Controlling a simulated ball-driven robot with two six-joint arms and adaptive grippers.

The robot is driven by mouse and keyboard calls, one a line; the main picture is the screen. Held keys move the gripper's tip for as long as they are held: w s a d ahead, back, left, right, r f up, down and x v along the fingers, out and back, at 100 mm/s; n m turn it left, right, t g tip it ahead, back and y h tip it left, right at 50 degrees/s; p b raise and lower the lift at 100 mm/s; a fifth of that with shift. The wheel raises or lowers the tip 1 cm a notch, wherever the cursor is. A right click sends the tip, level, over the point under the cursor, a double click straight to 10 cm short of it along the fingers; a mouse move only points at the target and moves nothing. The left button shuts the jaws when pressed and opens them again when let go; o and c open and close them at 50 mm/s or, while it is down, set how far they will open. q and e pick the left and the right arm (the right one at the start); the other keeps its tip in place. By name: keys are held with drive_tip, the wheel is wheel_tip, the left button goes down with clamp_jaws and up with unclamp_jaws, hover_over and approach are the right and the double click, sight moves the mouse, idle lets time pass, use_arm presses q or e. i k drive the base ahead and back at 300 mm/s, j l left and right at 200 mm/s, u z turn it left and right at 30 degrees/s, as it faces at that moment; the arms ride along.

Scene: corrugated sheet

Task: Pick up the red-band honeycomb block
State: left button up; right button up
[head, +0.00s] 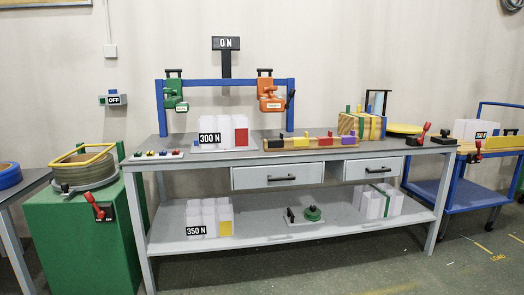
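A white block of upright cells (226,130) with a red patch on its right front stands on the grey workbench top, left of centre. I take it for the red-band honeycomb block. A black "300 N" label (209,138) covers part of its left front. It stands below the blue frame, between a green unit and an orange unit. Neither of my grippers is in view.
The grey workbench (190,165) has two drawers. Its lower shelf holds white blocks with yellow (208,212) and green (371,205) bands. A wooden rail with coloured pieces (300,143) stands right of the red-marked block. A green cabinet (70,240) stands left.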

sight(222, 131)
drive_tip(key=i+l+u, duration=0.2)
drive_tip(key=i, duration=0.15)
drive_tip(key=i+u, duration=0.2)
drive_tip(key=i, duration=0.15)
drive_tip(key=i+l+u, duration=0.1)
drive_tip(key=u, duration=0.35)
drive_tip(key=i+l+u, duration=0.2)
drive_tip(key=u, duration=0.2)
